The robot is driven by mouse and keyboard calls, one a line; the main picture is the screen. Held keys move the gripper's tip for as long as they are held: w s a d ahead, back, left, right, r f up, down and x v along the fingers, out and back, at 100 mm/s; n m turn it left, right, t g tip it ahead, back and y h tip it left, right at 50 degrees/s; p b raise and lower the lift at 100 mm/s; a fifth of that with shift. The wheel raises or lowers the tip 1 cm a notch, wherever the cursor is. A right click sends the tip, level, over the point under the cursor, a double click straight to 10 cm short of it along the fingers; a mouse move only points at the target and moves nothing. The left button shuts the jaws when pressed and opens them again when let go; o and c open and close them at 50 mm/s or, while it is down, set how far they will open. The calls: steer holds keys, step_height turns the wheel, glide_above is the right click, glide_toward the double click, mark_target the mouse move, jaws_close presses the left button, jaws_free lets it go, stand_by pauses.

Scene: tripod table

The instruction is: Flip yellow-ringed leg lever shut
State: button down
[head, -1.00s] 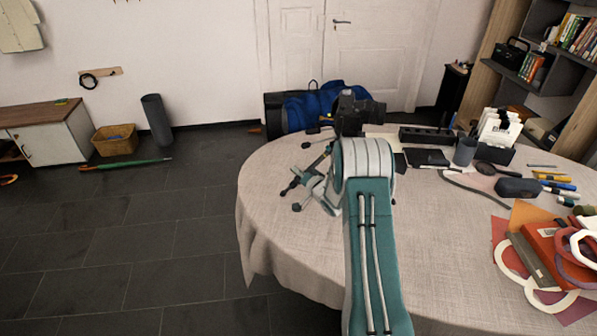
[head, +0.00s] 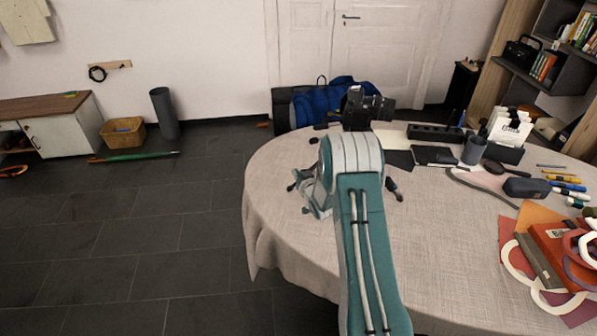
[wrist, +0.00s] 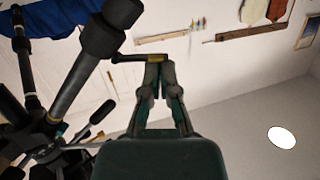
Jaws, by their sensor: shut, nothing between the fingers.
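A black tripod with a camera (head: 366,108) on top stands on the table, mostly hidden behind my arm in the head view. One dark leg end (head: 395,188) shows to the right of my arm. In the wrist view, thick dark tripod legs (wrist: 75,85) and a small dark lever (wrist: 103,112) fill the left side. A short dark bar with a brass-coloured part (wrist: 150,58) lies across my fingertips; I cannot tell whether they touch. My gripper (wrist: 160,66) is shut and empty. I cannot clearly make out a yellow ring.
The round cloth-covered table (head: 450,235) is bare at its front middle. A grey pouch (head: 526,187), pens, a dark cup (head: 474,150) and a red book stack (head: 560,250) crowd its right side. A blue bag (head: 325,105) is behind the table.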

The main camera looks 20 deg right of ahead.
steer(key=shift+a+f, duration=0.15)
steer(key=shift+f, duration=0.2)
stand_by(0.6)
steer(key=shift+w+r, duration=0.1)
